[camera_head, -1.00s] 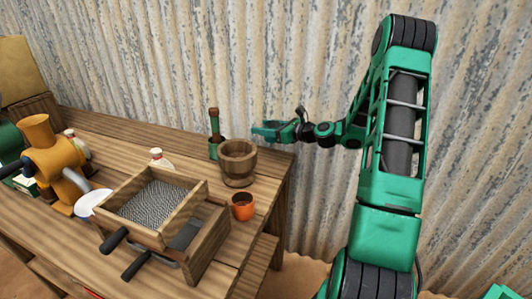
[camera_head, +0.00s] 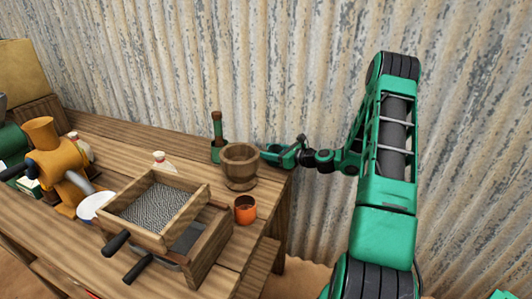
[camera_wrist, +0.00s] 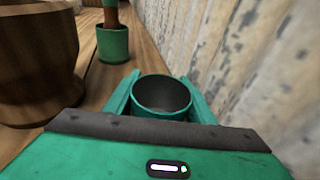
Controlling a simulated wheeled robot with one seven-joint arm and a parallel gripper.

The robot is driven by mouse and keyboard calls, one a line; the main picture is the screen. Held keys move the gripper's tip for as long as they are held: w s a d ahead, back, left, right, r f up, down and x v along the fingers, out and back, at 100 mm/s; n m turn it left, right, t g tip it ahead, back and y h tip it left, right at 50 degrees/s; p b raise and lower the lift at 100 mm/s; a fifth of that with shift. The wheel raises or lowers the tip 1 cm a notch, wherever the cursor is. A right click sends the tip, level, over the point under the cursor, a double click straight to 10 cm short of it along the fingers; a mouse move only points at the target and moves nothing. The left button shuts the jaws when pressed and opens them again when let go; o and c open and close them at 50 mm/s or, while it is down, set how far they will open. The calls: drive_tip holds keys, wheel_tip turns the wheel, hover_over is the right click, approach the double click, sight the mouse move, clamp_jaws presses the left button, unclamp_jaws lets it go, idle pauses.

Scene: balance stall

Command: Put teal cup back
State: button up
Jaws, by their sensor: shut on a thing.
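The teal cup (camera_wrist: 162,97) is upright between the fingers of my gripper (camera_wrist: 162,88) in the wrist view. Its open mouth faces up and it looks empty inside. My gripper is shut on it, one finger on each side. In the head view my gripper (camera_head: 277,154) is low at the table's back right corner, just right of the wooden mortar (camera_head: 240,168). The cup is hard to tell from the green fingers there. I cannot tell whether its base touches the table.
An orange cup (camera_head: 245,212) and a wooden sieve box (camera_head: 205,200) are nearer the front. The corrugated wall (camera_wrist: 250,60) is close on the right in the wrist view.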

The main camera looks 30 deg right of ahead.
drive_tip(key=shift+f, duration=0.1)
drive_tip(key=o, duration=1.1)
drive_tip(key=v, duration=1.2)
